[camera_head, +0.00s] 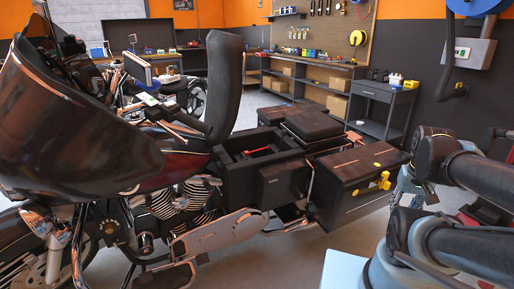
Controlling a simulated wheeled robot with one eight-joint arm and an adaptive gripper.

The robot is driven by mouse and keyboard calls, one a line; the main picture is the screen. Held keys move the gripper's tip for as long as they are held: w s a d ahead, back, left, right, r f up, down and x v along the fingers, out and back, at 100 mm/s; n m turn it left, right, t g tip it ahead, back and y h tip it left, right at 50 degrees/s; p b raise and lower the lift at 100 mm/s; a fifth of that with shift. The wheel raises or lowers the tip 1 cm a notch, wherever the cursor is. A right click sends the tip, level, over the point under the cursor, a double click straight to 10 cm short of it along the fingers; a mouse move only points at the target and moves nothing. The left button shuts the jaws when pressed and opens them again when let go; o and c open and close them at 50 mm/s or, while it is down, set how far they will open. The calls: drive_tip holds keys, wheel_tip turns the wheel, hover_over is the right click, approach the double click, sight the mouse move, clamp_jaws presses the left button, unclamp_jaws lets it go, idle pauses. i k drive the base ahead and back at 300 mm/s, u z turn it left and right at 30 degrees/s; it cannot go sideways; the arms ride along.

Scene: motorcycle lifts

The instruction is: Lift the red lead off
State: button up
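A dark motorcycle (80,130) fills the left and middle, with a tall black seat-like panel (224,85) standing upright. Behind that panel is an open dark bay (235,172). A small red piece (258,151) shows inside the bay, low against its dark walls; I cannot make out its ends or what it is fixed to. My arm comes in from the right. A grey metal part at its end (407,186), seemingly my gripper, is right of the bay, well apart from the red piece. Its fingers are too unclear to tell whether they are open or shut.
A black box (345,203) with a yellow piece (379,182) at its corner stands between my arm and the bay. A black padded block (313,124) lies behind the bay. A dark cart (381,108) and shelves with cartons stand at the back. Some grey floor is clear behind the motorcycle.

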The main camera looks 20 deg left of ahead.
sight(246, 153)
drive_tip(key=u, duration=0.4)
drive_tip(key=i, duration=0.9)
drive_tip(key=u, duration=0.6)
